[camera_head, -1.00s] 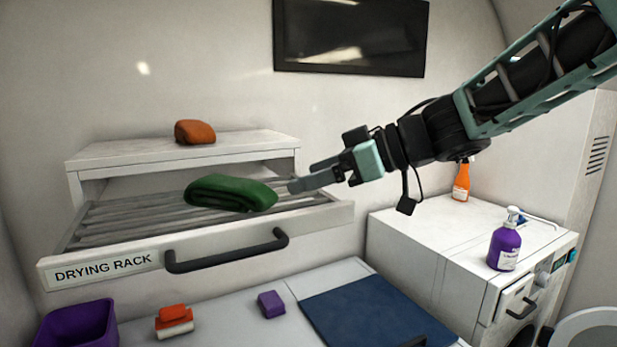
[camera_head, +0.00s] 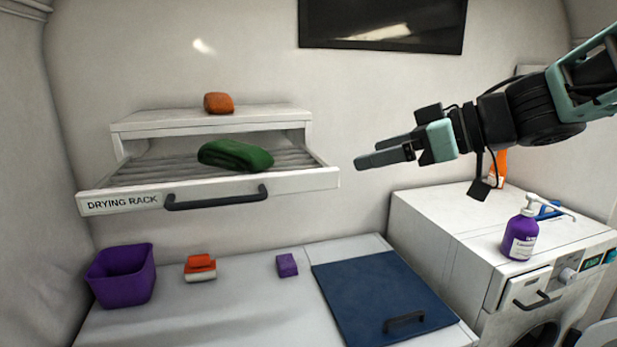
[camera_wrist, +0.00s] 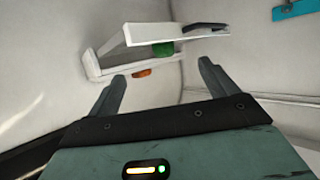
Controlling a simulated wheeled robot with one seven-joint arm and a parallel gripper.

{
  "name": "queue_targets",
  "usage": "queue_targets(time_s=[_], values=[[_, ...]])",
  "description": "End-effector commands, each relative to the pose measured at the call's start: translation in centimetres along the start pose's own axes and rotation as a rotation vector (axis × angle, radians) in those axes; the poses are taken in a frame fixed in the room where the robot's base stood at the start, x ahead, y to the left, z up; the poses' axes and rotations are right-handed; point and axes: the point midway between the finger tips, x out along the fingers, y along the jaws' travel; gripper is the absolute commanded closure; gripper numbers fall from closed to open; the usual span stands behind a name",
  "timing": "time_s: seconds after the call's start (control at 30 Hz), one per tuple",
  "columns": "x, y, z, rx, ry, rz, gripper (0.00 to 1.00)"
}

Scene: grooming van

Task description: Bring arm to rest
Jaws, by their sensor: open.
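My gripper (camera_head: 384,157) is in the air to the right of the pulled-out drying rack drawer (camera_head: 318,181), apart from it. Its two fingers are spread and empty, as the wrist view also shows (camera_wrist: 162,88). A folded green towel (camera_head: 236,155) lies on the slats of the drawer. In the wrist view the towel (camera_wrist: 163,49) shows as a small green patch by the rack. An orange rolled cloth (camera_head: 218,103) sits on top of the rack housing; it also shows in the wrist view (camera_wrist: 142,73).
A white cabinet (camera_head: 430,225) at right bears a purple pump bottle (camera_head: 520,237) and an orange bottle (camera_head: 499,165). A dark screen (camera_head: 382,24) hangs behind.

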Motion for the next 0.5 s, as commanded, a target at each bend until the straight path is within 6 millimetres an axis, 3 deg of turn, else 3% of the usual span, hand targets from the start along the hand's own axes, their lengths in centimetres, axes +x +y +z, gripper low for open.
queue_targets(time_s=[0.37, 0.5], values=[[1.9, 0.4, 1.5, 0.010, 0.016, 0.125, 0.15], [2.9, 0.5, 3.0, 0.023, 0.001, 0.199, 0.15]])
